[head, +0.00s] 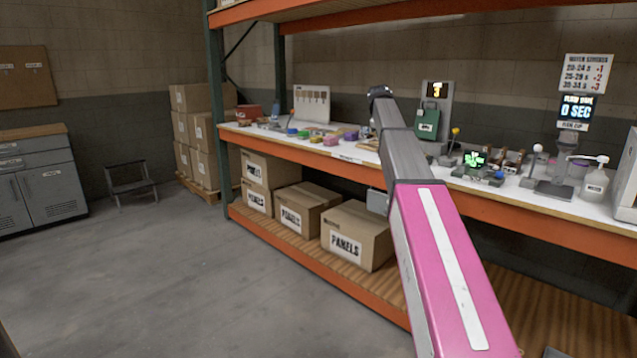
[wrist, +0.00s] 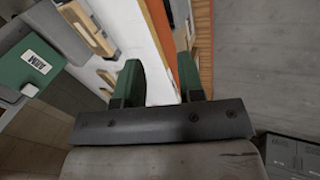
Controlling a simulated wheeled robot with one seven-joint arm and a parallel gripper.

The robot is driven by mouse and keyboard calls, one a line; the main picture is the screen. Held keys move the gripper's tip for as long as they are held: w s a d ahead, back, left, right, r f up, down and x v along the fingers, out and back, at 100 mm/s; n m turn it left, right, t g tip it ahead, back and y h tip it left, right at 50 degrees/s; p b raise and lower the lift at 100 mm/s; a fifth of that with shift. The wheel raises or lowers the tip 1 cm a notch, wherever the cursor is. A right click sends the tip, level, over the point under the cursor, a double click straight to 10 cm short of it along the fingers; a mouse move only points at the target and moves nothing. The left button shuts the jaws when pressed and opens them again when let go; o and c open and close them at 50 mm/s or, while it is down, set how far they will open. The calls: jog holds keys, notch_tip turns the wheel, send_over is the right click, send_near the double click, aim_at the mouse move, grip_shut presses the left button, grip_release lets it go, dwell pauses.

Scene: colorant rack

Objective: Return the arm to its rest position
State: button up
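My pink and grey arm reaches from the lower right of the head view up toward the white shelf top. Its far end is seen only from behind there, so the fingers are hidden. In the wrist view my gripper (wrist: 160,88) shows two green fingers set well apart with nothing between them. The gap frames the white shelf top and its orange front beam (wrist: 163,30). The gripper touches nothing that I can see.
The orange rack's white shelf top (head: 560,203) holds coloured items, a green box (head: 427,124) and a pump bottle (head: 596,180). A step stool (head: 131,180) and grey cabinet (head: 45,180) stand left. The floor (head: 190,270) before the rack is clear.

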jog(key=s+a+f+m+g, duration=0.1)
jog(key=s+f, duration=0.4)
jog(key=f, duration=0.5)
jog(key=s+a+f+m+y, duration=0.1)
jog(key=s+a+f, duration=0.1)
jog(key=s+f, duration=0.6)
jog(key=s+a+f+m+g, duration=0.1)
jog(key=s+f, duration=0.2)
jog(key=f, duration=0.9)
jog(key=s+a+f+m+y, duration=0.1)
jog(key=s+f+m, duration=0.1)
jog(key=s+f, duration=0.7)
jog(key=s+a+f+m+g+y, duration=0.1)
jog(key=s+a+f+m, duration=0.1)
jog(key=s+f, duration=0.8)
jog(key=s, duration=0.6)
jog(key=shift+a+m+g, duration=0.2)
jog(key=shift+m+g, duration=0.1)
